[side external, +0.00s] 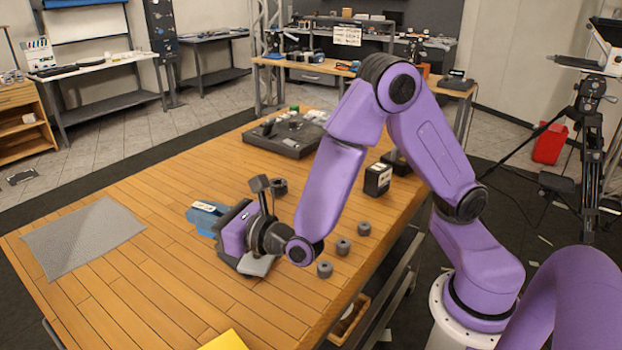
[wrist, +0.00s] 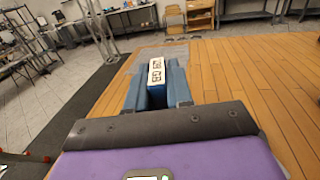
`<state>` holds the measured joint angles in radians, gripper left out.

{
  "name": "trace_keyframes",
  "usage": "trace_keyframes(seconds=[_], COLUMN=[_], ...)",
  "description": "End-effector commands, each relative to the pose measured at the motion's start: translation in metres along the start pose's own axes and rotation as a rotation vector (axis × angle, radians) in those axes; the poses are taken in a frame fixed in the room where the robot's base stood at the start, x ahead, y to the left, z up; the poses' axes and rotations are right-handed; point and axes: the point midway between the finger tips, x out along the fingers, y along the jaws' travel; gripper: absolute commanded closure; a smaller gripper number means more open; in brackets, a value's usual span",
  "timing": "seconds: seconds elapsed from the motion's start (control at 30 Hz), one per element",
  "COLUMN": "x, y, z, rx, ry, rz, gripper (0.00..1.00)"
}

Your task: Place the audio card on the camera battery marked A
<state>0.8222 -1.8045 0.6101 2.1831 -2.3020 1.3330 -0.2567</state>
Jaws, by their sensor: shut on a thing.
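My gripper (side external: 204,217) is low over the left-centre of the wooden table, with its blue fingers pointing left. In the wrist view its fingers (wrist: 157,90) are shut on a small card (wrist: 155,73) with a white label reading "128 GB"; I take this to be the audio card. Most of the card is hidden between the fingers. A black block (side external: 378,179) with a pale label stands on the table to the right of my gripper, apart from it. It may be a camera battery, but its mark is too small to read.
A grey mat (side external: 82,236) lies at the table's left. A dark tray (side external: 285,139) with small items is at the back. Several dark ring-like cylinders (side external: 343,246) stand near my gripper. Another dark object (side external: 398,163) sits behind the black block. A yellow sheet (side external: 224,341) lies at the front edge.

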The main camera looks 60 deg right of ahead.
Motion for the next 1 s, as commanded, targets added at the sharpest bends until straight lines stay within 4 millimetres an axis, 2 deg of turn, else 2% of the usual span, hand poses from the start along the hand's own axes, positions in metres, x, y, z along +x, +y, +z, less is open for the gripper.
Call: trace_keyframes(seconds=[0.07, 0.17, 0.27, 0.47, 0.6, 0.77, 0.9, 1.0], x=[0.000, 0.001, -0.002, -0.023, -0.051, -0.095, -0.143, -0.181], y=[-0.006, -0.026, -0.059, -0.147, -0.205, -0.264, -0.307, -0.332], z=[0.003, 0.009, 0.020, 0.044, 0.058, 0.069, 0.077, 0.082], rx=[0.000, 0.003, 0.004, 0.003, 0.003, 0.001, 0.001, 0.000], ry=[-0.001, -0.002, -0.002, -0.003, -0.003, -0.001, -0.001, -0.001], rz=[-0.019, -0.083, -0.194, -0.492, -0.708, -0.962, -1.188, -1.347], gripper=[1.00, 1.00, 1.00, 1.00, 1.00, 1.00, 1.00, 1.00])
